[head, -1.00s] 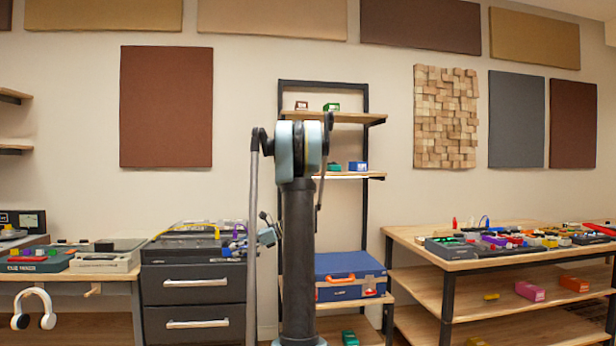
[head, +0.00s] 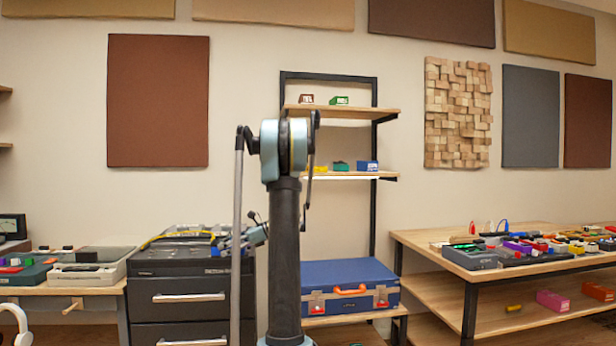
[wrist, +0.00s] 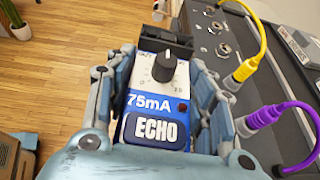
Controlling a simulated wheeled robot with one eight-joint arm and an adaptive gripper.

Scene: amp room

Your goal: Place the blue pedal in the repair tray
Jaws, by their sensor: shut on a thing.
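A blue and white pedal marked ECHO (wrist: 157,110), with a black knob, is held between the fingers of my gripper (wrist: 160,100) in the wrist view. My gripper is shut on its two sides. In the head view my gripper (head: 240,242) is small, beside the black drawer cabinet's top, and partly hidden by my arm. Another blue pedal (head: 367,165) sits on the middle shelf of the rack. I cannot pick out the repair tray for sure in either view.
A black drawer cabinet (head: 190,285) stands left of my arm. Yellow (wrist: 250,62) and purple (wrist: 275,115) cables are plugged into a dark panel right of the held pedal. A blue case (head: 348,284) lies on the rack. A bench of pedals (head: 475,265) is at right.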

